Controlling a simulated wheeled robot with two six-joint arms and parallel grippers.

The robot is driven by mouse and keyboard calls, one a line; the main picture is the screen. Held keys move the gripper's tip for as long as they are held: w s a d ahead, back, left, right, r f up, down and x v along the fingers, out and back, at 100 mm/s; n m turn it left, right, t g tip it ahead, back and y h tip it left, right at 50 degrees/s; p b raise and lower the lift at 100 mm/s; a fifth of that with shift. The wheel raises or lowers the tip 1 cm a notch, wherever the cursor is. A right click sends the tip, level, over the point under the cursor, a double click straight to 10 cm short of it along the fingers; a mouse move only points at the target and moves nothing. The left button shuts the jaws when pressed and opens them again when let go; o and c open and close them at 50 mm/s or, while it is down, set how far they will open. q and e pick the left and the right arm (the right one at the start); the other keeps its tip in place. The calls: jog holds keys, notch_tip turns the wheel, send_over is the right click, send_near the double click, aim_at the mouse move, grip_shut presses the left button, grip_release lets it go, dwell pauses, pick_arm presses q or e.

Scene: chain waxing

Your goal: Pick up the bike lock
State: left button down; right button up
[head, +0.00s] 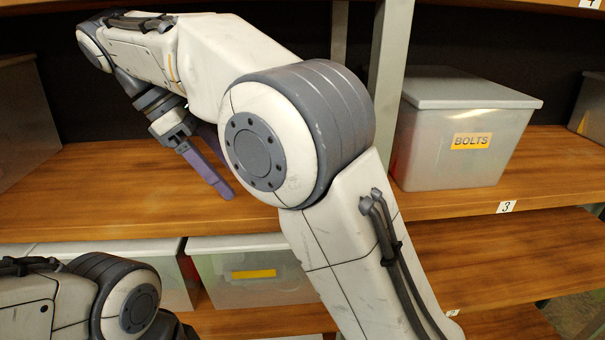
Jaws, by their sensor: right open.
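I see no bike lock in the head view; my right arm covers part of the shelf. My right gripper (218,176) has purple fingers and hangs over the wooden middle shelf (110,185), pointing down and to the right. Its fingers are apart, with nothing visible between them; part of it is hidden behind my arm's large joint. My left arm shows only at the bottom left, and its gripper is out of view.
A grey lidded bin labelled BOLTS (460,130) stands on the middle shelf at the right, beside a metal post (388,75). Another bin (25,120) stands at the far left. The shelf's left part looks clear.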

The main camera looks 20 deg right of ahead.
jog(key=shift+d+f+b, duration=0.1)
jog(key=shift+d+b, duration=0.2)
jog(key=shift+d, duration=0.1)
jog(key=d+b, duration=0.1)
jog(key=d, duration=0.1)
jog(key=s+d+b, duration=0.1)
jog(key=d, duration=0.1)
jog(key=s+d+b, duration=0.1)
jog(key=d, duration=0.2)
jog(key=shift+b, duration=0.3)
jog(key=shift+s+d, duration=0.25)
jog(key=shift+d, duration=0.45)
jog(key=shift+s+d+b, duration=0.2)
jog(key=shift+d+b, duration=0.2)
jog(key=shift+d, duration=0.15)
jog(key=shift+s+d+b, duration=0.15)
jog(key=shift+d+b, duration=0.2)
jog(key=shift+d, duration=0.2)
jog(key=b+x, duration=0.2)
jog(key=x, duration=0.1)
grip_shut()
